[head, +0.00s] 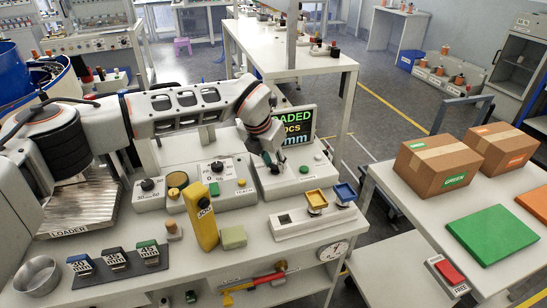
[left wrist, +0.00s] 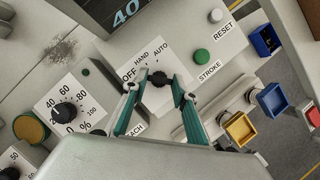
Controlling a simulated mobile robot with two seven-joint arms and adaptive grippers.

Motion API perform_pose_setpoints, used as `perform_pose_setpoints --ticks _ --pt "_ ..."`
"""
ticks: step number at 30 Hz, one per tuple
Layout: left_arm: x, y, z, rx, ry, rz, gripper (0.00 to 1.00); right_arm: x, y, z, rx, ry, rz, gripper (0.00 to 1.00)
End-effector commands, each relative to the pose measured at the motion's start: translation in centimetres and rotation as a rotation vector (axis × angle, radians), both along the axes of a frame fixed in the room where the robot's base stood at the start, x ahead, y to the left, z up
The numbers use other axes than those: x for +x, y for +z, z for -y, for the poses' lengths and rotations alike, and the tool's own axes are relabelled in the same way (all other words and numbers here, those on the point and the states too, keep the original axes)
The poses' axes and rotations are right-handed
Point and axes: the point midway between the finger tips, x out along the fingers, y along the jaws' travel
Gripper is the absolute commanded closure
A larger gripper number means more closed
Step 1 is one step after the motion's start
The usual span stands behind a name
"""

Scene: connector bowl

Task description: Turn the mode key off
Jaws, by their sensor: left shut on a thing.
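The mode key (left wrist: 159,79) is a small dark knob on the light grey control panel, with OFF, HAND and AUTO printed in an arc on its far side. My left gripper (left wrist: 160,82) has its teal fingers around the key and is shut on it. Which label the key points to I cannot tell. In the head view my left gripper (head: 272,162) reaches down to the panel box (head: 300,180) below the screen, and hides the key. My right gripper is not in view.
Beside the key are a green STROKE button (left wrist: 202,56) and a white RESET button (left wrist: 215,16). A percent dial (left wrist: 64,112) lies to the left. Yellow (left wrist: 240,129) and blue (left wrist: 271,100) trays stand to the right.

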Motion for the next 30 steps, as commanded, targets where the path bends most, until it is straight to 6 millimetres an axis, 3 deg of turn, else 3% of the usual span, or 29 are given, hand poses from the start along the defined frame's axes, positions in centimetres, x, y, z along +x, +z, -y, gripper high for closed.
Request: perform_pose_setpoints --ticks 9,23,24,25,30 --pt "-0.16 -0.11 0.11 0.0 0.097 -0.003 0.94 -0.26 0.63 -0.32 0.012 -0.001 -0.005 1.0" --pt "-0.16 -0.25 0.08 0.0 0.112 -0.004 0.94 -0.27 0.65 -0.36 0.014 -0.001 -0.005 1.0" --pt "-0.16 -0.25 0.08 0.0 0.111 -0.006 0.65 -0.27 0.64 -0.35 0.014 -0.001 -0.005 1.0" --pt "-0.16 -0.24 0.08 0.0 0.111 -0.005 0.57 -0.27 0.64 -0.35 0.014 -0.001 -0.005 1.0" --pt "-0.11 -0.15 0.1 0.0 0.111 -0.003 0.56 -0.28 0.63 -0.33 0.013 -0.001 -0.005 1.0"
